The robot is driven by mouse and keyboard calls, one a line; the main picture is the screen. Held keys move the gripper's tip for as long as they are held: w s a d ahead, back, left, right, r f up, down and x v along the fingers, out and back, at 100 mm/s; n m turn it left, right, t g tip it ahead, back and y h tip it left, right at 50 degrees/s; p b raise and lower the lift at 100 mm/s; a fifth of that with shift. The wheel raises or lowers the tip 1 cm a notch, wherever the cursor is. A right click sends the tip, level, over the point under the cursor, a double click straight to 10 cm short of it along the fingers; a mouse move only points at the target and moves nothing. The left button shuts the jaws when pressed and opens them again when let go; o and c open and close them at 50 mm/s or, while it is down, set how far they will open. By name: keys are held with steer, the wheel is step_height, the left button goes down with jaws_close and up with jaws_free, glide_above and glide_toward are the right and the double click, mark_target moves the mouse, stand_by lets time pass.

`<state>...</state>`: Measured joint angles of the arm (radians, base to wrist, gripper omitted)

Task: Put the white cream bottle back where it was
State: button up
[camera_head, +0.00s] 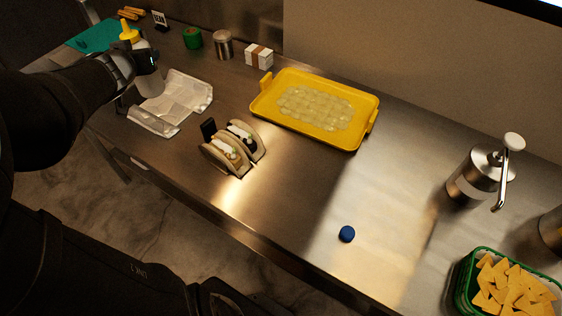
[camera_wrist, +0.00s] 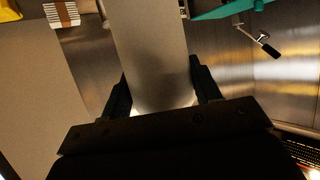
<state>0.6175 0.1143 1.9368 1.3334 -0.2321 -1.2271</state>
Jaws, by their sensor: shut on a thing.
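The white cream bottle (camera_head: 149,80) with a yellow nozzle cap stands roughly upright at the left end of the counter in the head view. My gripper (camera_head: 126,69) is shut around its body from the left side. In the wrist view the bottle (camera_wrist: 150,55) looks grey and fills the space between the two dark fingers of my gripper (camera_wrist: 161,88). The bottle's lower end is beside or over the crumpled white paper (camera_head: 183,94); I cannot tell whether it touches the counter.
Behind the bottle are a teal mat (camera_head: 92,37), a green round container (camera_head: 193,38), a metal can (camera_head: 223,45) and a small box (camera_head: 259,56). Tacos in a holder (camera_head: 232,148) and a yellow tray (camera_head: 359,94) lie to the right. The front middle counter is mostly clear around a blue cap (camera_head: 347,234).

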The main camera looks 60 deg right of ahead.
steer(key=s+d+m+g+h, duration=0.1)
steer(key=s+d+m+g, duration=0.2)
steer(key=s, duration=0.7)
steer(key=s+d+m+g+h, duration=0.1)
steer(key=s+d+m+g, duration=0.2)
steer(key=s, duration=0.8)
steer(key=s+d+m+g+h, duration=0.1)
steer(key=s+d+m+g, duration=0.15)
steer(key=s, duration=0.75)
steer(key=s+a+f+m+g+y, duration=0.1)
steer(key=s+a+m+g, duration=0.2)
steer(key=s+a, duration=0.6)
steer(key=s+a+f+m+g+y, duration=0.1)
steer(key=s+a+f+m+g, duration=0.25)
steer(key=s, duration=0.95)
steer(key=w+d+f, duration=0.4)
steer(key=w+f, duration=0.5)
steer(key=shift+w+d+f+n, duration=0.25)
steer(key=shift+w+n, duration=0.15)
steer(key=shift+f, duration=0.1)
steer(key=o, duration=1.7)
